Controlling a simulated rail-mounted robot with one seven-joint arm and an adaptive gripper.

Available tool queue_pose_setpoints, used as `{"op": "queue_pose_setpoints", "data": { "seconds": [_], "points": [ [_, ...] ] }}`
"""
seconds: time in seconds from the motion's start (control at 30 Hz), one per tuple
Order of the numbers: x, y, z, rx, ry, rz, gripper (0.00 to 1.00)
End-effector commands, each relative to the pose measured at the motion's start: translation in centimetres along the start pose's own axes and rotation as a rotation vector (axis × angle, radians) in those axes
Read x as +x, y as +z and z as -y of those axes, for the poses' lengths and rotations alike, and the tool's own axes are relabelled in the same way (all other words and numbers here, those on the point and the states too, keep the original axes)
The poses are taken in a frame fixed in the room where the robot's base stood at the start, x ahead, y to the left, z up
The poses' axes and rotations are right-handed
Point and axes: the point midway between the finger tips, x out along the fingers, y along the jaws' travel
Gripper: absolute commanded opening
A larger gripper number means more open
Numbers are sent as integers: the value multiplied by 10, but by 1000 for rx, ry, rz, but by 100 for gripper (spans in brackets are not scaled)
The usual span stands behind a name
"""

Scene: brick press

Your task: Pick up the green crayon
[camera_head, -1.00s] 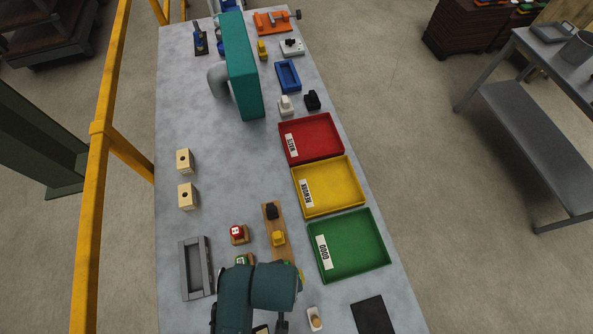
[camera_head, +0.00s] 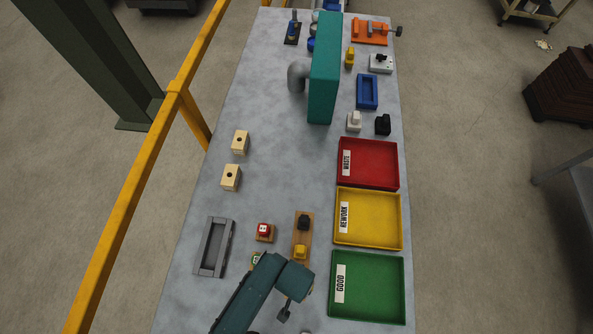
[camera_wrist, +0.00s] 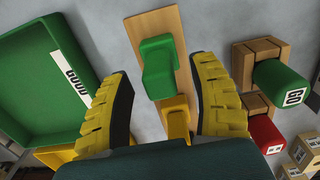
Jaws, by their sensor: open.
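The green crayon (camera_wrist: 158,67), a chunky green piece, stands on a narrow wooden board (camera_wrist: 137,27) in the wrist view. My gripper (camera_wrist: 163,72) is open, with one yellow ribbed finger on each side of the crayon and visible gaps to both. Whether the fingers are level with it in height is hard to tell. A yellow piece (camera_wrist: 177,121) is on the same board, nearer my palm.
A green GO block (camera_wrist: 280,86) and a red block (camera_wrist: 264,134) sit on wooden bases beside the board. The green GOOD tray (camera_head: 372,287), yellow REWORK tray (camera_head: 372,220) and red tray (camera_head: 375,163) line the right. A grey fixture (camera_head: 213,247) lies left. The table's middle is clear.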

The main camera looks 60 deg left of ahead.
Motion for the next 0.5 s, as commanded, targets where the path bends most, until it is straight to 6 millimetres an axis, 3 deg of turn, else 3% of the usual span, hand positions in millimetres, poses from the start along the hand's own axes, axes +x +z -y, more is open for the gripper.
{"op": "queue_pose_setpoints", "data": {
  "seconds": [0.13, 0.37, 0.5],
  "points": [
    [20, 0, 0, 0, 0, 0, 61],
    [23, 0, 0, 0, 0, -1, 61],
    [23, 0, 0, 0, 0, -1, 39]
  ]
}}
